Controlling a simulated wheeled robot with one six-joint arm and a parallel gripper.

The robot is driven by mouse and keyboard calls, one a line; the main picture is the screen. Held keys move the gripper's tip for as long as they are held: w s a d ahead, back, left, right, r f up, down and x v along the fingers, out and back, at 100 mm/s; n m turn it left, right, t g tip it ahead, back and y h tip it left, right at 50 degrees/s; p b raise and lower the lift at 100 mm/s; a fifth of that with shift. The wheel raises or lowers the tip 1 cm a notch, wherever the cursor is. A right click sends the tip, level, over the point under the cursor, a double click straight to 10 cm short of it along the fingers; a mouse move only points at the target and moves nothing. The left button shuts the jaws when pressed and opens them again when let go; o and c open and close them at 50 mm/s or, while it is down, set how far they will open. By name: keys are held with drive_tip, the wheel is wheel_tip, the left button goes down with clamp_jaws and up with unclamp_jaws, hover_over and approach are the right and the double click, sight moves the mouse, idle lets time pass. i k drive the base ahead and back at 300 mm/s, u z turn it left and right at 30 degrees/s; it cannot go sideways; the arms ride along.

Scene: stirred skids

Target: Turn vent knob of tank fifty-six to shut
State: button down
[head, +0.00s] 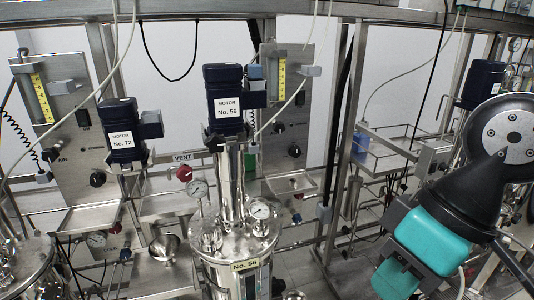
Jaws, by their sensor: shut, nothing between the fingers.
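A red knob (184,173) sits just below a "VENT" label (183,157), left of the column. The knob's pointer is too small to read. My gripper (398,280), teal and black, is at the lower right, well apart from the knob. It is shut and holds nothing; its fingertips are hard to make out.
Two round gauges (198,188) (261,210) stand on the lid, close to the red knob. Motor No. 72 (122,132) is to the left. A steel upright (340,130) stands between my arm and the tank. Hoses and cables hang around the frame.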

sight(185, 175)
drive_tip(key=z, duration=1)
drive_tip(key=i, duration=0.2)
drive_tip(key=u, duration=2)
